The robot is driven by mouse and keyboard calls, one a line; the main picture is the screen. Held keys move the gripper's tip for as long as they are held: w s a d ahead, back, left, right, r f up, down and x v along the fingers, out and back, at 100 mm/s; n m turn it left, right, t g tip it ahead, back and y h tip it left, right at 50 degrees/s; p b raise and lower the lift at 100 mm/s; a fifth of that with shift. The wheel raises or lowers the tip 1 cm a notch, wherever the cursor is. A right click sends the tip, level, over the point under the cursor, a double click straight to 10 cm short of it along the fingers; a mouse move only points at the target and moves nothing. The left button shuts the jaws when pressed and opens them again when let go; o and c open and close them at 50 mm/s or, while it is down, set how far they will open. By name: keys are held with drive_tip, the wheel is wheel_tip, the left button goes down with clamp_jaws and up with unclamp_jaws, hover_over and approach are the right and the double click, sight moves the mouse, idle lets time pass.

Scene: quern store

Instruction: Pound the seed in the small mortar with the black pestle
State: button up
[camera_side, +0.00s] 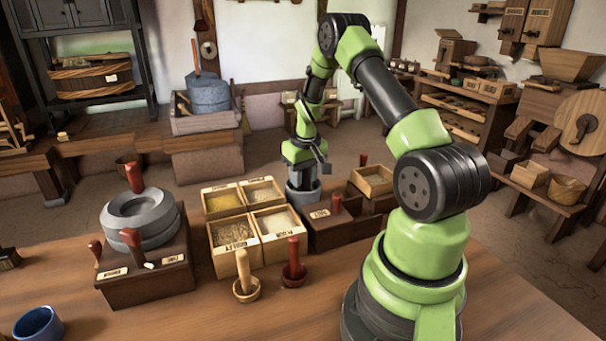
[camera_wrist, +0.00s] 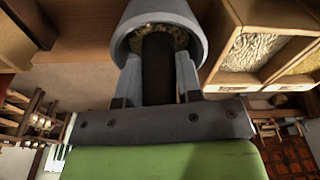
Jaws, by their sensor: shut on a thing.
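My gripper (camera_wrist: 158,88) is shut on the black pestle (camera_wrist: 157,62), with one grey finger on each side of it. The pestle's lower end is inside the round grey mortar (camera_wrist: 203,42), whose bottom it hides in part. Yellowish-brown seed (camera_wrist: 181,38) shows in the mortar around the pestle. In the side view, my gripper (camera_side: 304,170) points down at the mortar (camera_side: 303,195), behind the grain boxes. The pestle is mostly hidden there by the gripper. I cannot tell whether its tip touches the mortar's bottom.
Open grain boxes (camera_side: 262,238) stand just in front of the mortar. A wooden block (camera_side: 335,232) with a red-knobbed handle is close at right. A tan pestle (camera_side: 243,268) and a red pestle (camera_side: 293,255) stand nearer. A stone quern (camera_side: 140,222) is at left; the front table is mostly clear.

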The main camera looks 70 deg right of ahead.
drive_tip(key=shift+r, duration=2.4)
drive_tip(key=shift+f, duration=2.15)
drive_tip(key=shift+f, duration=0.15)
drive_tip(key=shift+r, duration=2.3)
drive_tip(key=shift+f, duration=2.15)
drive_tip(key=shift+f, duration=0.2)
